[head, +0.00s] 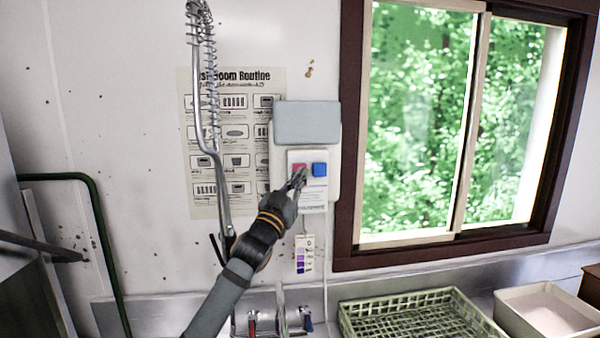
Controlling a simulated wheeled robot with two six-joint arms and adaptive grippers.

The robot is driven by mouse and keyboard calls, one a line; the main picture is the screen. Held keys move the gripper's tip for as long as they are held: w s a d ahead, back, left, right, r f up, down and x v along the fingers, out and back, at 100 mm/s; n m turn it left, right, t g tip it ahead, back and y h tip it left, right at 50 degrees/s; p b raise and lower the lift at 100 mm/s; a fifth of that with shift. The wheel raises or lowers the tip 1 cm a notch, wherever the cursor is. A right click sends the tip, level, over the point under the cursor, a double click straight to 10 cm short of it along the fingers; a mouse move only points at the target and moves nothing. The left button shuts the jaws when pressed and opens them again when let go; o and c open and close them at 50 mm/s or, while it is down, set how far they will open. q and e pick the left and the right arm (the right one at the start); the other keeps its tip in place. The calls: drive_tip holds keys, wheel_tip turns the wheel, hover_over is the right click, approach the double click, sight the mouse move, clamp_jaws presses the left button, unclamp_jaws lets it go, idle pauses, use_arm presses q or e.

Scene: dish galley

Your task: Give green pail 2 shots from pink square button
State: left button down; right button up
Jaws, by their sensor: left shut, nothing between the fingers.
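The pink square button (299,168) sits on a white wall panel (313,198), left of a blue square button (319,169). My left gripper (299,176) is shut and empty, with its tips at the lower edge of the pink button. I cannot tell whether the tips touch or press it. The gripper hides part of the panel's left side. No green pail is in view. My right gripper is not in view.
A spring spray hose (209,110) hangs left of the panel before a poster (232,90). A green rack (420,316) and a pale bin (549,312) stand below the window (450,120). A grey box (307,123) is above the buttons.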

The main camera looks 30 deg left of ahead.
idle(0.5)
use_arm(q)
drive_tip(key=shift+w+a, duration=0.3)
drive_tip(key=shift+w, duration=0.05)
drive_tip(key=shift+w+a+r+p, duration=0.1)
drive_tip(key=shift+w+a+p, duration=0.45)
drive_tip(key=shift+p, duration=0.3)
idle(0.9)
drive_tip(key=shift+d, duration=0.15)
drive_tip(key=shift+s+d+b, duration=0.6)
drive_tip(key=shift+s+b, duration=0.2)
drive_tip(key=shift+b, duration=0.2)
drive_tip(key=shift+w, duration=0.1)
